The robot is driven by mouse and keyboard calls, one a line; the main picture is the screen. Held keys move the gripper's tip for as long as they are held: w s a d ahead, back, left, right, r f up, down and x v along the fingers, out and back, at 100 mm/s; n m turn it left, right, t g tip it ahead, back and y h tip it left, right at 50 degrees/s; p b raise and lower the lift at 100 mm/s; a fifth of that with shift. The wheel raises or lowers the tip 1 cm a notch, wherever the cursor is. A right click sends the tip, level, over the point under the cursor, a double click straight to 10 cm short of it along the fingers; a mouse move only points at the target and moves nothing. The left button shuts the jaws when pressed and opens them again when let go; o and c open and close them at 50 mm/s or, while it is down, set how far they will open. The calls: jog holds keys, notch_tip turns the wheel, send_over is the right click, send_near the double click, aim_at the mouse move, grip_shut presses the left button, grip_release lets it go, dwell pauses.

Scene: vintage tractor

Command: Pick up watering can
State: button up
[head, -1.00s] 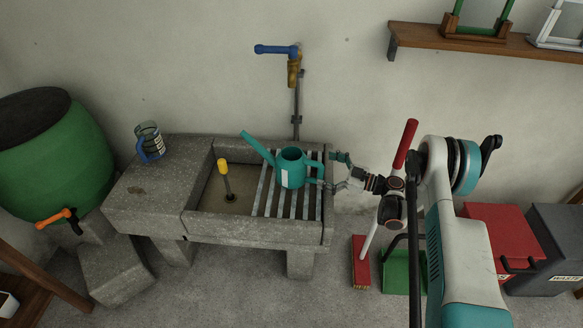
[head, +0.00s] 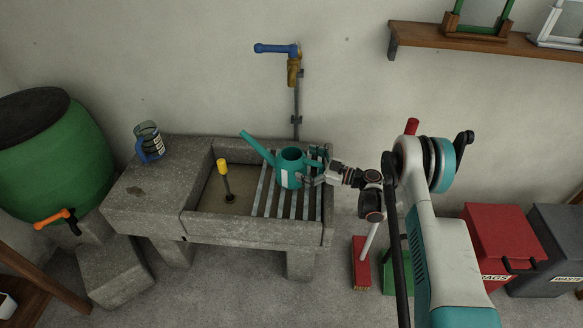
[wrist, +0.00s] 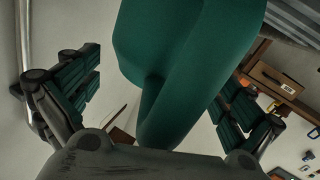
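A teal watering can (head: 291,168) stands upright on the slatted rack (head: 267,196) at the right end of a stone sink. Its spout points up and left, and its handle is on the right, towards my gripper. My gripper (head: 316,168) is at the handle side of the can. In the wrist view the can's teal handle (wrist: 185,70) fills the middle, between the two separated finger pads of my gripper (wrist: 155,90). The pads look apart from the handle on both sides.
The stone sink (head: 150,205) has a yellow-topped plug or brush (head: 223,168) in its basin. A blue-handled tap (head: 277,50) is on the wall above. Red (head: 500,237) and grey bins stand at the right.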

grip_shut()
jog(key=shift+r, duration=0.1)
dwell(0.4)
